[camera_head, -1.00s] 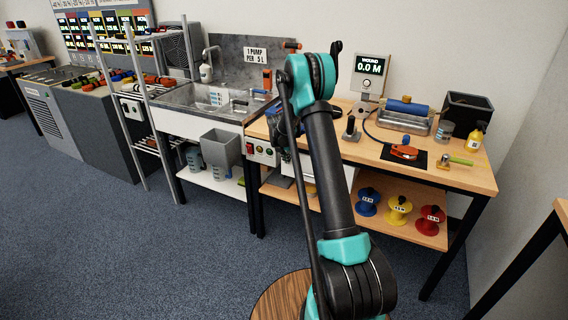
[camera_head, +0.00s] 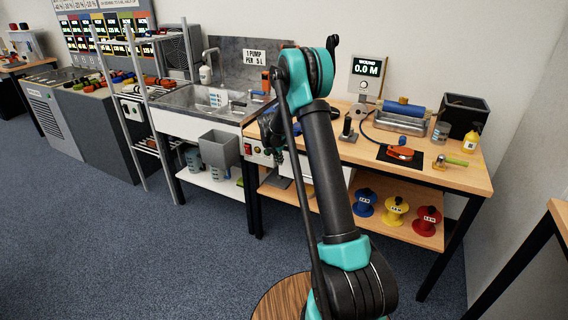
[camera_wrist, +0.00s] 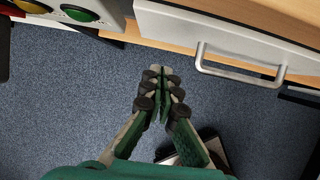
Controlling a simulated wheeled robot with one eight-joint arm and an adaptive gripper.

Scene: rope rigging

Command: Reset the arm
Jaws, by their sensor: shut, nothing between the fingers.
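My gripper (camera_wrist: 160,95) is shut and empty in the wrist view. Its fingers point at the blue carpet (camera_wrist: 70,85), just in front of a white drawer (camera_wrist: 185,30) with a metal handle (camera_wrist: 240,68). In the head view my arm (camera_head: 330,170) rises from the lower right and bends at the top. The gripper end is mostly hidden behind the arm there, near the bench's left end.
The wooden bench (camera_head: 460,178) holds a winding display (camera_head: 366,72), a blue roller (camera_head: 405,108) and a red tool (camera_head: 400,152). Blue, yellow and red spools (camera_head: 395,210) stand on its shelf. A sink (camera_head: 200,97) is to the left. Open carpet (camera_head: 120,250) lies in front.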

